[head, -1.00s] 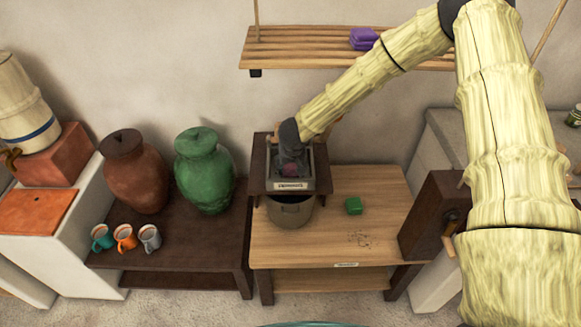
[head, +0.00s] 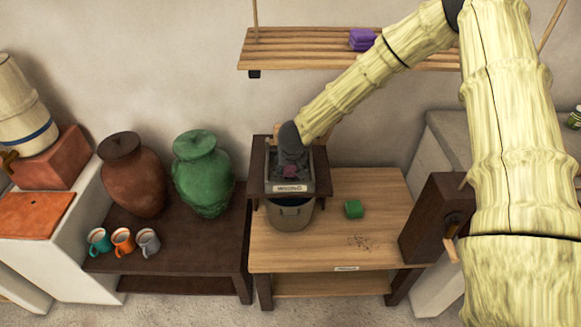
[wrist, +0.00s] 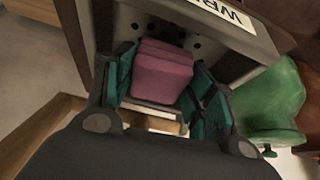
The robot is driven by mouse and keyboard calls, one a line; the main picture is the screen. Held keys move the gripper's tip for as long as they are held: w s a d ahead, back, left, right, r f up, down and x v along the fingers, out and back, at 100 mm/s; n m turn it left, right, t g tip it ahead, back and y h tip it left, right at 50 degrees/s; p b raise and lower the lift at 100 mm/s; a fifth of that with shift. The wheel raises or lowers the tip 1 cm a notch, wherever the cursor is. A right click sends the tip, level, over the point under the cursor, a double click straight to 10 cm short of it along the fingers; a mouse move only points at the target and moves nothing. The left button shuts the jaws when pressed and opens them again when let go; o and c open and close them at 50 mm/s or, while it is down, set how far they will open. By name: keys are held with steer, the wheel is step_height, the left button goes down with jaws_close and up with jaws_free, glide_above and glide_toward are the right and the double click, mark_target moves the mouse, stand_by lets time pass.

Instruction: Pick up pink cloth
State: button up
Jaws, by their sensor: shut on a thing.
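The pink cloth (wrist: 162,72) is a folded block between the two teal-padded fingers of my gripper (wrist: 165,90) in the wrist view. My gripper is shut on it. In the head view, the pink cloth (head: 290,171) shows as a small patch below my gripper (head: 290,165), over a grey labelled tray (head: 290,188) on a small dark stand. The wrist view shows the perforated floor of the tray (wrist: 222,62) close behind the cloth. I cannot tell whether the cloth still touches it.
A metal pot (head: 290,215) stands under the dark stand. A green folded block (head: 353,208) lies on the wooden table (head: 385,205). A green jar (head: 203,175), a brown jar (head: 133,175) and three mugs (head: 122,241) stand left. A shelf (head: 300,56) with purple cloth (head: 362,39) hangs above.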

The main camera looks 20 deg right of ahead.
steer(key=shift+s+a+f+t+b, duration=0.15)
steer(key=shift+s+t+b, duration=0.4)
steer(key=shift+t+b, duration=0.75)
steer(key=shift+s+r, duration=0.1)
steer(key=shift+r, duration=0.7)
step_height(320, 180, up, 5)
steer(key=s, duration=0.2)
steer(key=s+a+g, duration=0.1)
steer(key=s+a, duration=0.1)
steer(key=s, duration=0.8)
steer(key=s+a+r+g, duration=0.1)
steer(key=s+a+g, duration=0.1)
steer(key=s, duration=0.8)
steer(key=shift+a+r, duration=0.15)
steer(key=shift+a, duration=0.15)
